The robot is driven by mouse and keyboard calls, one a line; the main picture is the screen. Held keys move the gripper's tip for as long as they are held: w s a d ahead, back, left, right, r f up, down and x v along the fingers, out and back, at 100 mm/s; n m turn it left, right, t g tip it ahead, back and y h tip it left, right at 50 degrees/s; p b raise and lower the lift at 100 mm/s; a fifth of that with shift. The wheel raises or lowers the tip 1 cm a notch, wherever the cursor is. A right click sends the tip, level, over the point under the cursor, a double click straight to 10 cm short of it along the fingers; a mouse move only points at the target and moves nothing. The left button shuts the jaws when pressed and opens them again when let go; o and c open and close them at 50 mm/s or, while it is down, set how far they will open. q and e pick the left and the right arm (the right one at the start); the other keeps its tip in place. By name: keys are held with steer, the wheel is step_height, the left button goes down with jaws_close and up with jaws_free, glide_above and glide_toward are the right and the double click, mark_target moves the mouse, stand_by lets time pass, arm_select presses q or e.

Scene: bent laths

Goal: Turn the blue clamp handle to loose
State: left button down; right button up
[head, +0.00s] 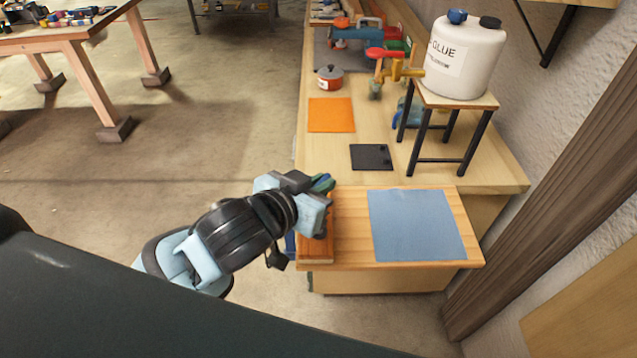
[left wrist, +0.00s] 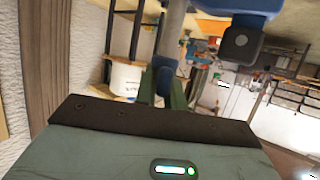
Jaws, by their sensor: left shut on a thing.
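My left gripper (head: 321,184) reaches in from the left over the near left corner of the bench. In the left wrist view its green fingers (left wrist: 164,92) are shut on the blue clamp handle (left wrist: 161,70). A grey clamp bar (left wrist: 173,35) runs up from the handle to a blue clamp jaw (left wrist: 240,5) with a black pad. In the head view the gripper and wrist hide most of the clamp; a bit of blue (head: 290,243) shows at the bench's left edge. How far the handle is turned cannot be told. My right gripper is out of view.
A reddish-brown board (head: 317,253) lies along the bench's left edge, beside a blue mat (head: 415,225). Farther back are a black pad (head: 371,157), an orange mat (head: 331,115), a small pot (head: 329,77) and a white glue jug (head: 463,60) on a stand. Floor lies left.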

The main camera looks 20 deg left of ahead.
arm_select(q)
steer(key=n+y, duration=0.2)
steer(key=f+n+y, duration=0.1)
steer(key=n+y, duration=0.1)
steer(key=y, duration=0.1)
steer(key=shift+s+f, duration=0.1)
steer(key=shift+n+t+y, duration=0.3)
steer(key=shift+n+y, duration=0.2)
steer(key=shift+r, duration=0.25)
steer(key=shift+a+r+y, duration=0.1)
steer(key=shift+r+y, duration=0.05)
steer(key=shift+y, duration=0.15)
steer(key=c, duration=1.5)
jaws_free()
